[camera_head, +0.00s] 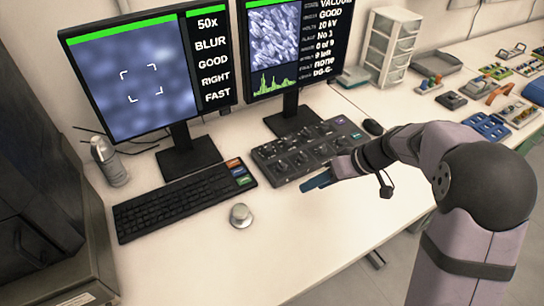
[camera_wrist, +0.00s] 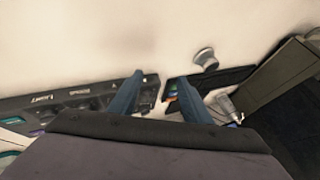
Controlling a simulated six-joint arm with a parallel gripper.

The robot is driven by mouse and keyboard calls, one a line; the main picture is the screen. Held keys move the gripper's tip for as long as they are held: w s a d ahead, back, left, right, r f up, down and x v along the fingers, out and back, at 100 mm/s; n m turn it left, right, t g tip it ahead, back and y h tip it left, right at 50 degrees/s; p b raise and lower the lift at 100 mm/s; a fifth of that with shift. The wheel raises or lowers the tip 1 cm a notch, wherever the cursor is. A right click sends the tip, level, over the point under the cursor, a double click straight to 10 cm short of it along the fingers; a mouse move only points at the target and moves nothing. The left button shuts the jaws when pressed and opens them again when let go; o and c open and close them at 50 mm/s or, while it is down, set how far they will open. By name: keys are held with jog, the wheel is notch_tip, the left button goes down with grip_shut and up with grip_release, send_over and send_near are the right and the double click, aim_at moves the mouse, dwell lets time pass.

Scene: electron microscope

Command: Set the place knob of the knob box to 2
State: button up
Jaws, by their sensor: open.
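The knob box (camera_head: 306,150) is a dark panel with several knobs, lying on the desk in front of the right monitor. Its labels are too small in the head view to tell which knob is the place knob or where it points. In the wrist view the box (camera_wrist: 72,101) shows at the left, partly hidden by my gripper. My gripper (camera_head: 318,181) has blue fingers and is just in front of the box's near edge, apparently above the desk. In the wrist view its fingers (camera_wrist: 158,78) are spread apart with nothing between them.
A black keyboard (camera_head: 180,200) with coloured keys lies left of the box. A silver round dial (camera_head: 241,215) sits on the desk in front of it. Two monitors (camera_head: 150,75) stand behind.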

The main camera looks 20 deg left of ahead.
aim_at(268, 146)
jog(key=w+a+f+n+y+b, duration=0.1)
jog(key=w+a+n+y, duration=0.1)
jog(key=w+a, duration=0.1)
jog(key=w+a+f+n+t+y+b, duration=0.1)
jog(key=w+a+n+b, duration=0.1)
jog(key=w+a, duration=0.2)
jog(key=w+a+f+n+t+y+b, duration=0.1)
jog(key=w+a+n+y+b, duration=0.1)
jog(key=w, duration=0.5)
jog(key=shift+a+f+y, duration=0.1)
jog(key=shift+a+y, duration=0.2)
jog(key=shift+a, duration=0.35)
jog(key=shift+w+a+n+t, duration=0.25)
jog(key=shift+w+n+t, duration=0.05)
jog(key=shift+n+t, duration=0.1)
jog(key=shift+p+x, duration=0.8)
jog(key=shift+x, duration=2.75)
jog(key=c, duration=1)
